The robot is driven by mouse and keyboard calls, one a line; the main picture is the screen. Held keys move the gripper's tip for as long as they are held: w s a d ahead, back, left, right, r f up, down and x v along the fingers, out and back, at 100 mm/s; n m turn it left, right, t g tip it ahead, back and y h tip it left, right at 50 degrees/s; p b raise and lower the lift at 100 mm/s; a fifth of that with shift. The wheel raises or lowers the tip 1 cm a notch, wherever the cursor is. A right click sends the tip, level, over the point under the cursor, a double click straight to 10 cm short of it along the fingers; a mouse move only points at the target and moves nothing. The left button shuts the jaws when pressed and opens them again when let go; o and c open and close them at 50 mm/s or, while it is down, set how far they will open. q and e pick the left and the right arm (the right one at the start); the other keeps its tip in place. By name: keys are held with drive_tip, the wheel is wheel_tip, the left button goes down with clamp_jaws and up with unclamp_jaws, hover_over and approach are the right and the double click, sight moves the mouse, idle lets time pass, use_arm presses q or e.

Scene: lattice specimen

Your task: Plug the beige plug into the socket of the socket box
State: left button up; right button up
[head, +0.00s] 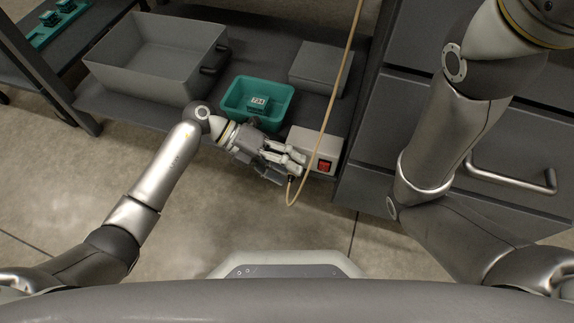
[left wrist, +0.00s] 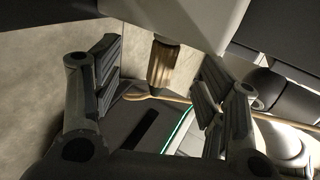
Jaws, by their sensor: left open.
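The socket box (head: 309,141) is a pale box with a red switch (head: 324,166), on the low shelf's front edge. My left gripper (head: 296,168) is in front of it. In the left wrist view the left gripper (left wrist: 158,85) is open, with a finger on each side of the beige plug (left wrist: 163,66) and gaps between. The plug's upper end meets the pale edge of the box (left wrist: 185,12); the socket is hidden, so I cannot tell how deep it sits. Its beige cable (head: 326,115) loops below the gripper. My right gripper is out of view.
A large grey bin (head: 150,85) and a flat grey box (head: 320,66) share the shelf. A drawer cabinet with a metal handle (head: 515,184) stands right. The floor in front is clear.

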use_arm(q)
drive_tip(key=shift+p+v, duration=0.75)
drive_tip(key=shift+v, duration=1.6)
